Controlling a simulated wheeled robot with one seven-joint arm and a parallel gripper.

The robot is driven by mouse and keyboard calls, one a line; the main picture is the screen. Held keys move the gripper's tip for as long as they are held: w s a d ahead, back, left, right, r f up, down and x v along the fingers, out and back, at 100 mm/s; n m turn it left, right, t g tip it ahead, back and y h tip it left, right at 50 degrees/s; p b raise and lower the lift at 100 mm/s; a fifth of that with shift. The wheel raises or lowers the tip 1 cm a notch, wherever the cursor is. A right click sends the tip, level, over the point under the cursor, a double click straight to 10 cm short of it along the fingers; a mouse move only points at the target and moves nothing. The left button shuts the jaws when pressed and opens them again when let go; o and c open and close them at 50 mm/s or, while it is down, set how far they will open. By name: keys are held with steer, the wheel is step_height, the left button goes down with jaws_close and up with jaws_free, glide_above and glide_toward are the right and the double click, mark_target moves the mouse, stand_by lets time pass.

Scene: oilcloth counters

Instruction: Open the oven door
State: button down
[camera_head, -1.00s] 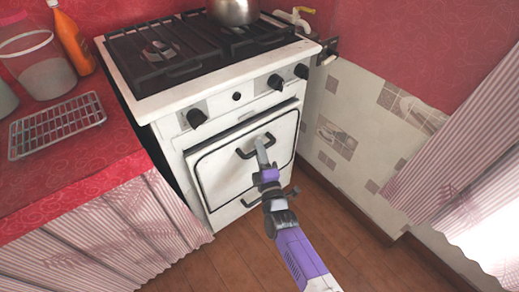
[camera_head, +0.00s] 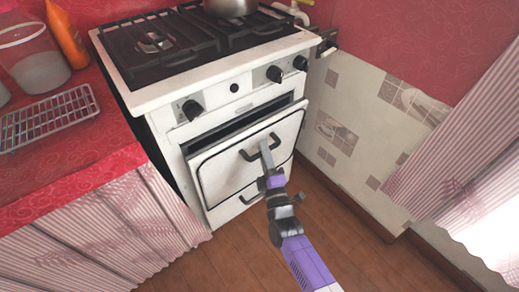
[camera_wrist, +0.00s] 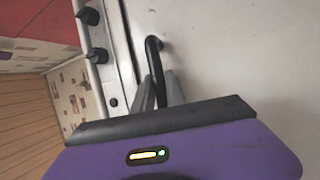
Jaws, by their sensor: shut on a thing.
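The white oven door (camera_head: 225,178) is on the front of the stove, tilted out at its top with a dark gap above it. Its black handle (camera_head: 249,154) is on the upper part of the door. My gripper (camera_head: 267,158) is shut on this handle. In the wrist view the two grey fingers of my gripper (camera_wrist: 162,92) are on either side of the black handle (camera_wrist: 153,52), close to the white door (camera_wrist: 235,50).
The stove (camera_head: 160,97) has black knobs (camera_head: 193,110) above the door and a metal pot (camera_head: 231,7) on top. A lower handle (camera_head: 251,200) sits beneath. A red counter (camera_head: 100,150) with a wire rack (camera_head: 45,118) is at left. The wooden floor (camera_head: 340,230) in front is clear.

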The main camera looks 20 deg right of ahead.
steer(key=s+d+f+m+t+h+b, duration=0.1)
steer(key=s+d+f+t+b, duration=0.1)
steer(key=s+f+b, duration=0.4)
steer(key=s+d+f+m+t+h+b, duration=0.1)
steer(key=s+f+m+h+b, duration=0.1)
steer(key=s+f+b, duration=0.4)
steer(key=shift+s+d+f+m+t+b, duration=0.15)
steer(key=shift+s+d+m+t+b, duration=0.2)
steer(key=shift+s+b, duration=1.2)
steer(key=shift+w, duration=0.3)
steer(key=c, duration=1.4)
jaws_free()
